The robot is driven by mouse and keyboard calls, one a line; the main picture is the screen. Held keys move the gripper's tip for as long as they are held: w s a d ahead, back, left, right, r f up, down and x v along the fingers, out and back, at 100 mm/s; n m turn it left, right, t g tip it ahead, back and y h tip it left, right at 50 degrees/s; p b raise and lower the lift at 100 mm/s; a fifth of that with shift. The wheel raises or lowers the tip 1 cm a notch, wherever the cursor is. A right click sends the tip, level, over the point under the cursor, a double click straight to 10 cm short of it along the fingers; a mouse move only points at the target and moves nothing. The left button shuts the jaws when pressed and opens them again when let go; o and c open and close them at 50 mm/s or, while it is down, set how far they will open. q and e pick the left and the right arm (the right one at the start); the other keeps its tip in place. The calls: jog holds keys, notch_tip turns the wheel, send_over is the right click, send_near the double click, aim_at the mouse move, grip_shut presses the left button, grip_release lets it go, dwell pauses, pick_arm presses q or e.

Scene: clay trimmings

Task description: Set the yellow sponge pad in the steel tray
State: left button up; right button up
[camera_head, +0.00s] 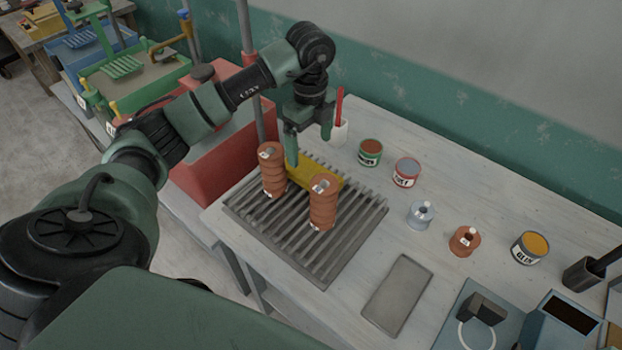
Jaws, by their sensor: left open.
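The yellow sponge pad (327,179) lies on the ribbed grey rack (355,252), toward its back edge, partly hidden behind two stacked clay pieces. My left gripper (309,146) is open with its fingers pointing down just above and behind the pad; one finger reaches down at the pad's left end. I cannot tell whether that finger touches it. The shallow grey steel tray (397,294) lies flat and empty on the table, to the right of the rack. My right gripper does not show.
Two ribbed terracotta stacks, left (272,170) and right (322,203), stand on the rack before the pad. Several cans and bottles line the table's back, including a red-rimmed can (406,172). A red bin (212,150) stands left. Tabletop between rack and tray is clear.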

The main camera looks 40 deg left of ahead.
aim_at(311, 171)
pick_arm(q)
jog(key=shift+w+f+b, duration=0.2)
jog(key=shift+f, duration=0.35)
jog(key=shift+w+f+b, duration=0.15)
jog(key=shift+f+b, duration=0.05)
jog(key=shift+f, duration=0.35)
jog(key=shift+s+f+n+p, duration=0.15)
jog(key=shift+f+p, duration=0.15)
jog(key=shift+f, duration=0.2)
jog(key=shift+s+f+n+p, duration=0.15)
jog(key=shift+f+p, duration=0.1)
jog(key=shift+f, duration=0.2)
jog(key=f, duration=0.1)
jog(key=f+p, duration=0.1)
jog(key=f, duration=0.1)
jog(key=f+p, duration=0.1)
jog(key=shift+w+a+f, duration=0.2)
jog(key=shift+w+f, duration=0.15)
jog(key=shift+w, duration=0.05)
jog(key=shift+f, duration=0.45)
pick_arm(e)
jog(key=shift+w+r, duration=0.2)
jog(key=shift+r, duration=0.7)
pick_arm(q)
jog(key=shift+r, duration=0.1)
jog(key=c, duration=1.6)
